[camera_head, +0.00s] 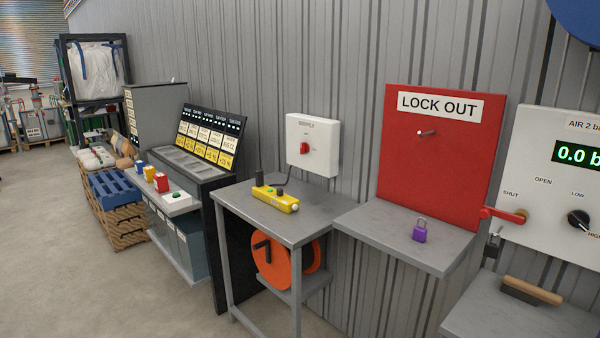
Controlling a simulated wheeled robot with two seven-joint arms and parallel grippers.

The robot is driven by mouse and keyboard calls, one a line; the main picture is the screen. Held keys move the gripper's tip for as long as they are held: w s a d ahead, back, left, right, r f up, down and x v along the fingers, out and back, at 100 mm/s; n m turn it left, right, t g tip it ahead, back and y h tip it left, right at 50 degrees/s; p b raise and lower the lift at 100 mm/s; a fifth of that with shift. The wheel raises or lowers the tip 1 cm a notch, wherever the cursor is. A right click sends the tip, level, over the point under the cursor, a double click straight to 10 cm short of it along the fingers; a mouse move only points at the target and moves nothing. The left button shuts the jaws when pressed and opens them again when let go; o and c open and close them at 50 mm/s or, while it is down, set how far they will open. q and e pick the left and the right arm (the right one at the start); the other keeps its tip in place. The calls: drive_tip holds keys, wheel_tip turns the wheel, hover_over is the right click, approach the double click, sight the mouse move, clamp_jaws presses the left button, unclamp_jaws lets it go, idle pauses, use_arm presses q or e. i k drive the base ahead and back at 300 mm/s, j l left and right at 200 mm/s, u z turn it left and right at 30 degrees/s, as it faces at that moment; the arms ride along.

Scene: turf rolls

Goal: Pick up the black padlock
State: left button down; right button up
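A small dark padlock-like thing (492,246) hangs at the left edge of the white air panel, just below the red lever (502,215). It looks black, but it is small, and I cannot tell exactly what it hangs from. A purple padlock (419,235) with a pale shackle stands upright on the grey shelf (385,235) under the red LOCK OUT board (433,165). Neither of my grippers shows in the head view.
A grey table (320,212) holds a yellow control box (275,199). An orange reel (272,265) sits below it. A wooden-handled brush (532,290) lies on a lower grey table (500,318) at right. Open floor lies at left.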

sight(491, 249)
drive_tip(key=i+j+z, duration=1.05)
drive_tip(key=j, duration=0.25)
drive_tip(key=k, duration=0.05)
